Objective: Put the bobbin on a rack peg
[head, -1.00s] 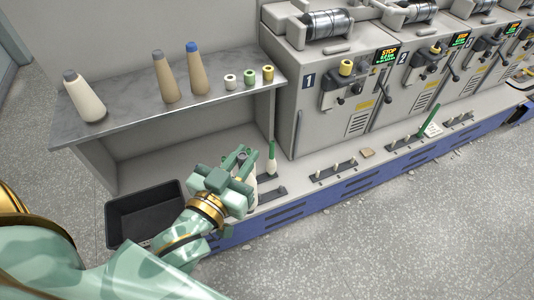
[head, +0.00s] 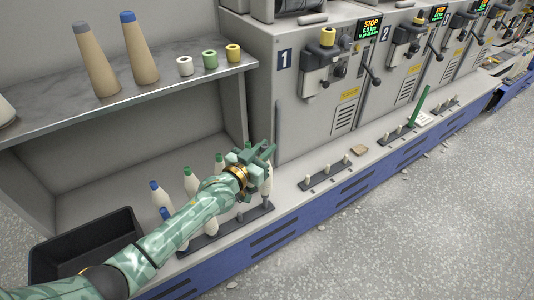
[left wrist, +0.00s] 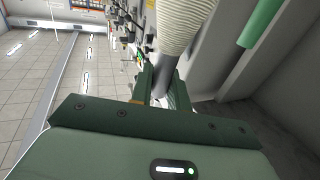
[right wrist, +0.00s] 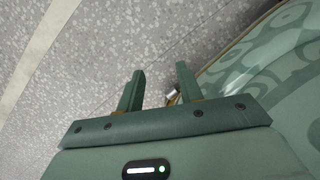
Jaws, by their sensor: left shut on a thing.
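My left gripper (head: 268,155) is over the right end of the near peg rack (head: 262,212), with its fingers shut on the narrow grey end of a white-wound bobbin (left wrist: 183,28). The winding also shows below the gripper in the head view (head: 267,184). I cannot tell whether its lower end touches a peg. Several white bobbins with blue or green tips (head: 220,167) stand along this rack, partly hidden by my left arm. A rack with bare pegs (head: 325,175) lies to the right. My right gripper (right wrist: 158,85) is open and empty above the floor.
A shelf (head: 60,122) with tan cones (head: 138,50) and small spools (head: 210,60) stands at the left. A black bin (head: 90,250) is below it. Machines (head: 320,110) line the back. A green stick (head: 420,103) stands at a farther rack (head: 398,135).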

